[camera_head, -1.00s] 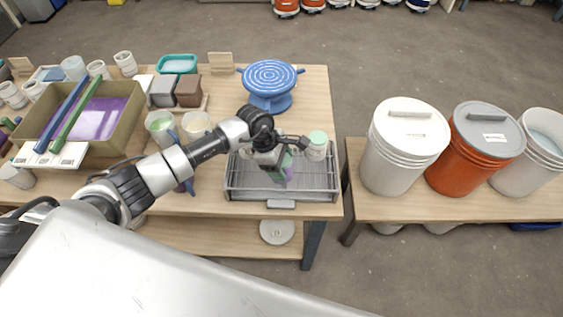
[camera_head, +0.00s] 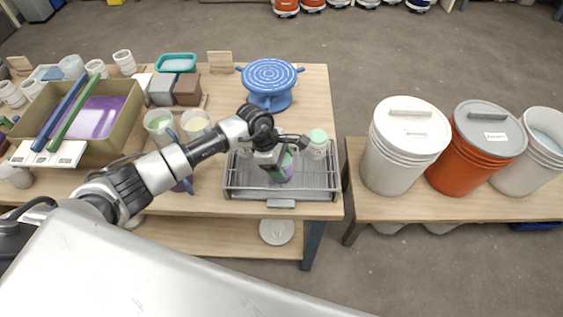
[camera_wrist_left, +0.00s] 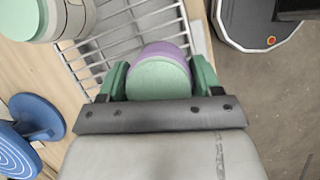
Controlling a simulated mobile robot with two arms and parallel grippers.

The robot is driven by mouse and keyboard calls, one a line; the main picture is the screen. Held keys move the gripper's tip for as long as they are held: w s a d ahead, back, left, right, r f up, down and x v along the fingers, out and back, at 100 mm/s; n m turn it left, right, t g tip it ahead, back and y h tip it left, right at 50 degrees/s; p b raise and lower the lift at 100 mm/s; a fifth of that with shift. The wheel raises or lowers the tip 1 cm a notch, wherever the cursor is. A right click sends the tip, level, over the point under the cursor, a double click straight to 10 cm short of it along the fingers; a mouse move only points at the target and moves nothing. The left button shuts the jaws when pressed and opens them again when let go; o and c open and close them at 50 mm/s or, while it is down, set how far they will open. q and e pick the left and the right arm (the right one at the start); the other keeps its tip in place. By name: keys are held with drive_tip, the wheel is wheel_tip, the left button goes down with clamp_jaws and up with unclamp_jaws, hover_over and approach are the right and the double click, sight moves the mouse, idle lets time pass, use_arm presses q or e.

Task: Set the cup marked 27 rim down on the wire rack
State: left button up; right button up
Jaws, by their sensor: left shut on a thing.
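My left gripper (camera_head: 282,169) is shut on a green and purple cup (camera_head: 286,176), over the middle of the wire rack (camera_head: 234,182). In the left wrist view the green fingers (camera_wrist_left: 159,80) press on both sides of the cup (camera_wrist_left: 160,78). Its round green end faces the camera, with purple beyond it. No number is readable on it, and its far end is hidden, so I cannot tell if it touches the wire rack (camera_wrist_left: 92,55). My right gripper is not in view.
A pale cup with a green top (camera_head: 317,143) stands at the rack's back right. A blue banding wheel (camera_head: 270,78) is behind the rack. Glazes and a brown box (camera_head: 124,128) crowd the left. Lidded buckets (camera_head: 407,140) stand on the right bench.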

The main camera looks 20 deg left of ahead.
use_arm(q)
drive_tip(key=shift+f, duration=0.25)
drive_tip(key=o, duration=1.1)
